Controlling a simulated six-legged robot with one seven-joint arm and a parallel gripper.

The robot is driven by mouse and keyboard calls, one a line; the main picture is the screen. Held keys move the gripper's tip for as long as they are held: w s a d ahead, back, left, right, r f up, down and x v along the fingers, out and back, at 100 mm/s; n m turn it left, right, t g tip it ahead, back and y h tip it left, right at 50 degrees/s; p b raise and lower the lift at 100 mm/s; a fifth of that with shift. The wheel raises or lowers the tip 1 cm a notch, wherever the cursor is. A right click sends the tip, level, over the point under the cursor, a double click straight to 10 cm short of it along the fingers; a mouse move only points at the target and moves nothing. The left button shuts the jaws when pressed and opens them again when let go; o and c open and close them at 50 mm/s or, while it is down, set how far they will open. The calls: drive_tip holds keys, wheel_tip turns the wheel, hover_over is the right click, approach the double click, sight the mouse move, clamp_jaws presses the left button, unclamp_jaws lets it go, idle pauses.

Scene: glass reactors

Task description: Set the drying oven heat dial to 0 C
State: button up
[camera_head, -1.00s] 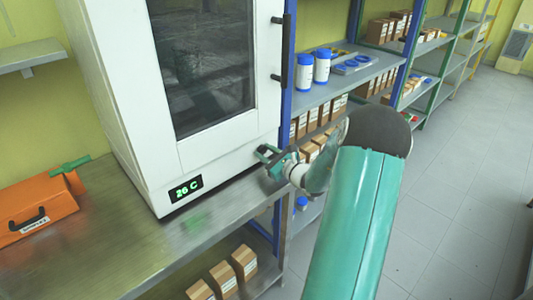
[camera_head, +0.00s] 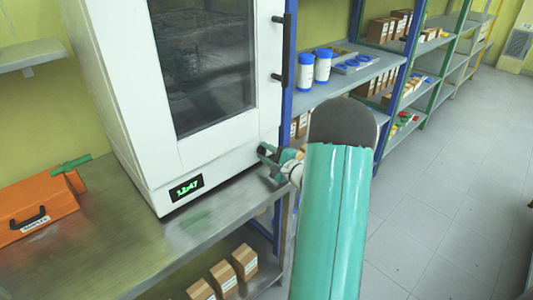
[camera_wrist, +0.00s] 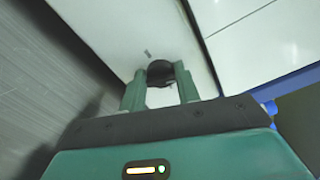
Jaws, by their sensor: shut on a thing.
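The white drying oven (camera_head: 145,110) stands on the metal bench, its glass door shut. Its small display (camera_head: 186,188) shows green digits that look like 12:47. The dark round heat dial (camera_wrist: 160,70) is on the oven's white front panel in the wrist view, with a small mark just above it. My gripper (camera_wrist: 160,78) is shut on the dial, one green finger on each side.
An orange toolbox (camera_head: 35,205) sits on the metal bench (camera_head: 120,235) at the left. A shelf with blue-lidded white jars (camera_head: 305,70) stands right of the oven. Boxes (camera_head: 225,278) are under the bench. The floor (camera_head: 450,170) at the right is clear.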

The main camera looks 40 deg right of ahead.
drive_tip(key=shift+f+n, duration=0.1)
drive_tip(key=shift+n, duration=1.7)
drive_tip(key=o, duration=1)
drive_tip(key=shift+c, duration=0.2)
drive_tip(key=shift+s, duration=0.1)
drive_tip(key=s, duration=1.3)
drive_tip(key=shift+s+d, duration=0.2)
drive_tip(key=shift+s, duration=0.15)
